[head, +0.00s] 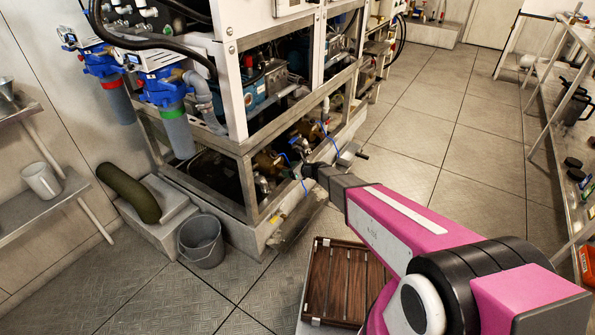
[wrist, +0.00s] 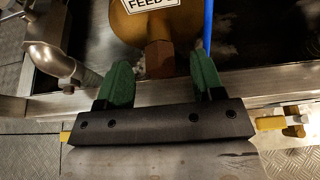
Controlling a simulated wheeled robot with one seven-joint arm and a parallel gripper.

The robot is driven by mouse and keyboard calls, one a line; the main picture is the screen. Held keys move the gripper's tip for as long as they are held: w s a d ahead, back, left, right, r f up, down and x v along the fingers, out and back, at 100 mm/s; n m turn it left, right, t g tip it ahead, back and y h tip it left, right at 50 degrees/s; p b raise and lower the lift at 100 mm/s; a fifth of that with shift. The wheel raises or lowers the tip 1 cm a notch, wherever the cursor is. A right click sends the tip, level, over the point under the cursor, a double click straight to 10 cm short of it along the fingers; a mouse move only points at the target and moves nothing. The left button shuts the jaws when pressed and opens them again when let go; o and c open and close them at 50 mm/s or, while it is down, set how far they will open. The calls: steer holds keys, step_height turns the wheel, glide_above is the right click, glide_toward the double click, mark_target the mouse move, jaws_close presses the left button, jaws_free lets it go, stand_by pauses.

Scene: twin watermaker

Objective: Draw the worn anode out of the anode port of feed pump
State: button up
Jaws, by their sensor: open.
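The feed pump (wrist: 150,22) is a bronze round body with a white label reading "FEED", partly cut off at the top of the wrist view. A reddish-brown, faceted block (wrist: 159,58) sticks out below it and looks like the head of the worn anode in its port. My gripper (wrist: 161,68) has two green fingers, open, one to each side of the block and apart from it. In the head view my gripper (head: 307,172) is at the lower frame opening, small and dark. Bronze pump bodies (head: 267,163) show behind the frame there.
A steel frame rail (wrist: 70,104) crosses under my fingers. A blue hose (wrist: 208,22) runs close to the right finger. A steel elbow pipe (wrist: 52,58) is at left. A yellow-handled valve (wrist: 271,123) is at right. A slatted wooden crate (head: 345,285) and a bucket (head: 201,241) stand on the floor.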

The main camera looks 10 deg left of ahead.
steer(key=shift+x, duration=1.35)
jaws_close()
steer(key=shift+s+d, duration=0.4)
steer(key=shift+d, duration=0.5)
steer(key=shift+s+d, duration=0.35)
steer(key=shift+d, duration=0.55)
steer(key=shift+s+d, duration=0.4)
steer(key=shift+d, duration=0.5)
